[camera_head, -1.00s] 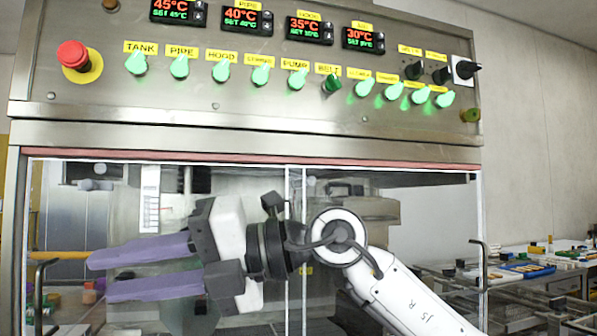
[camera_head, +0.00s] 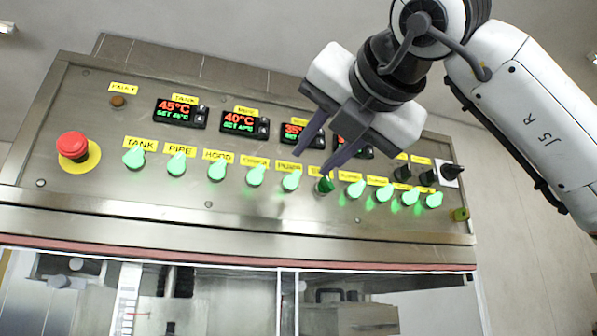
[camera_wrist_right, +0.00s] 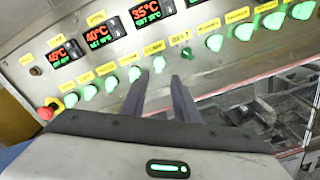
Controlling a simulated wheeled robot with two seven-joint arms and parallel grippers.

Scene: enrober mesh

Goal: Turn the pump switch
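The pump switch (camera_head: 291,180) is a lit green knob under the yellow PUMP label, fifth from the left in the row on the steel panel. My right gripper (camera_head: 310,162) is open and empty in front of the panel, its two dark fingers pointing at the switch row. In the head view its tips lie up and right of the pump switch, near the darker belt switch (camera_head: 325,186). In the right wrist view the pump switch (camera_wrist_right: 159,64) shows between and just beyond the fingertips (camera_wrist_right: 160,76). I cannot tell whether anything touches. My left gripper is out of view.
Other lit green knobs, such as the hood switch (camera_head: 217,169), stand close on both sides. A red emergency button (camera_head: 73,146) is at far left. Temperature displays (camera_head: 181,113) sit above the row, partly hidden by my gripper. Black knobs (camera_head: 453,171) stand at right.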

